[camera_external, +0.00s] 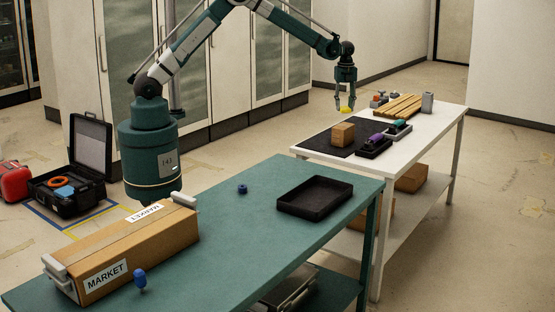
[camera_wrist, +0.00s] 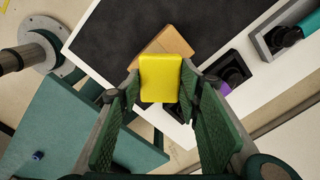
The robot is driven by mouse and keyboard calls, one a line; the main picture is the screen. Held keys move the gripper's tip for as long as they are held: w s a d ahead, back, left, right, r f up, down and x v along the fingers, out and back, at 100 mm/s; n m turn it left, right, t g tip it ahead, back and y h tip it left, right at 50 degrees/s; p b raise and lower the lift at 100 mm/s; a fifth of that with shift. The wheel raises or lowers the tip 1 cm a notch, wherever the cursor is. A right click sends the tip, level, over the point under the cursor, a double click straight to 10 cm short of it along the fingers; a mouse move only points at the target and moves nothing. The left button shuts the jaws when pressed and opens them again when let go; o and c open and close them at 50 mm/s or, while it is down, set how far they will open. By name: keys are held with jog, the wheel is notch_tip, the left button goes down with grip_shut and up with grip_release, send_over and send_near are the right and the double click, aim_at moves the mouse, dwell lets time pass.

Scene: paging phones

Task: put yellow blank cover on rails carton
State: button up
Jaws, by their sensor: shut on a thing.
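The yellow blank cover (camera_external: 346,109) is between the fingertips of my gripper (camera_external: 346,103), above the far white table. In the wrist view the cover (camera_wrist: 161,78) is a yellow rounded block, with the fingers of my gripper (camera_wrist: 160,92) shut on its two sides. A small brown carton (camera_external: 343,134) sits on the black mat; in the wrist view this carton (camera_wrist: 172,42) is partly hidden behind the cover. The cover looks held above it, apart from it. No label on the carton is legible, so I cannot tell whether it is the rails carton.
Wooden slats (camera_external: 398,106) and a grey block (camera_external: 428,102) lie farther back. The green table (camera_external: 235,220) holds a long MARKET carton (camera_external: 130,245) and an empty black tray (camera_external: 315,195).

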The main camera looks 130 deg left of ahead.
aim_at(344, 107)
jog(key=shift+f, duration=1.95)
jog(key=shift+f, duration=1.9)
jog(key=shift+f, duration=0.15)
jog(key=o, duration=0.9)
notch_tip(344, 107, up, 12)
jog(key=shift+r, duration=0.2)
